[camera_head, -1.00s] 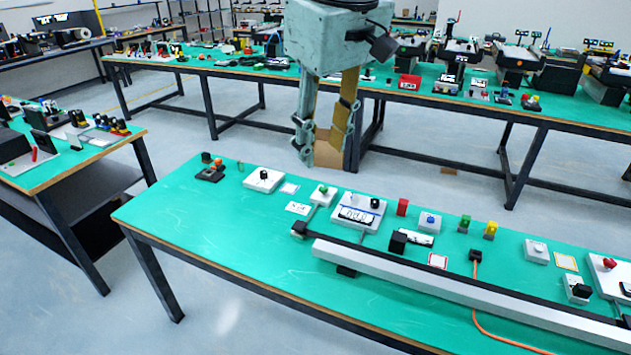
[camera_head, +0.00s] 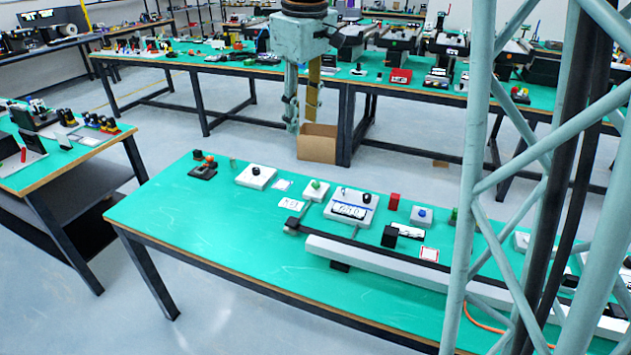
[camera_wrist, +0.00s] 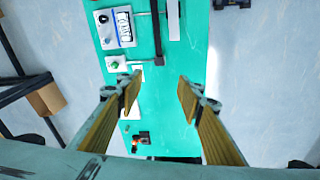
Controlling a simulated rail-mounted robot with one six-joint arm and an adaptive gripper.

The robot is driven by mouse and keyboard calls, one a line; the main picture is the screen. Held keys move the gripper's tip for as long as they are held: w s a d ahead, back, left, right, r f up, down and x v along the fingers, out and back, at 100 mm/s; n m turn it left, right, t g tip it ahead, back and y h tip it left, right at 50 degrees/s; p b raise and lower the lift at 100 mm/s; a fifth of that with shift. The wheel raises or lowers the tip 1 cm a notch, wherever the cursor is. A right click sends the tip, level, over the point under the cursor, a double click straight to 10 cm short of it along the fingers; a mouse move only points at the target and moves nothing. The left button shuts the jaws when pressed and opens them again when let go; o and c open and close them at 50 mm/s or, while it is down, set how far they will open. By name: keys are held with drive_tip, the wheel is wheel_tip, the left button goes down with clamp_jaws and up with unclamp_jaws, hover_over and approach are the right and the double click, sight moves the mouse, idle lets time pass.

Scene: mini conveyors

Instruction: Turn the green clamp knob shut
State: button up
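The green clamp knob (camera_head: 316,184) sits on a small white block on the green bench, left of a white device with a display (camera_head: 351,208). The knob also shows in the wrist view (camera_wrist: 115,65), up and left of the fingers. My gripper (camera_head: 302,118) hangs pointing down, well above the bench and apart from the knob. In the wrist view my gripper (camera_wrist: 157,95) has its two yellow-padded fingers wide apart with nothing between them.
A white box with a black knob (camera_head: 256,176) and an orange-knobbed part (camera_head: 204,165) lie left of the knob. A red block (camera_head: 394,202) and a long grey conveyor rail (camera_head: 375,265) lie to the right. The bench's front left (camera_head: 200,225) is clear.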

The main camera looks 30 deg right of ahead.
drive_tip(key=w+d+f+n+g, duration=0.1)
drive_tip(key=w+d+f, duration=0.35)
drive_tip(key=w, duration=0.25)
drive_tip(key=w+d+f+n, duration=0.1)
drive_tip(key=w+d+f, duration=0.2)
drive_tip(key=w+f, duration=0.35)
drive_tip(key=n+p, duration=0.2)
hover_over(316, 183)
wheel_tip(316, 183, down, 14)
drive_tip(key=shift+f+g, duration=0.25)
drive_tip(key=shift+g, duration=0.15)
drive_tip(key=shift+f, duration=0.1)
drive_tip(key=shift+f+b, duration=1.7)
drive_tip(key=shift+f, duration=5.1)
drive_tip(key=shift+c, duration=0.4)
drive_tip(key=c, duration=0.8)
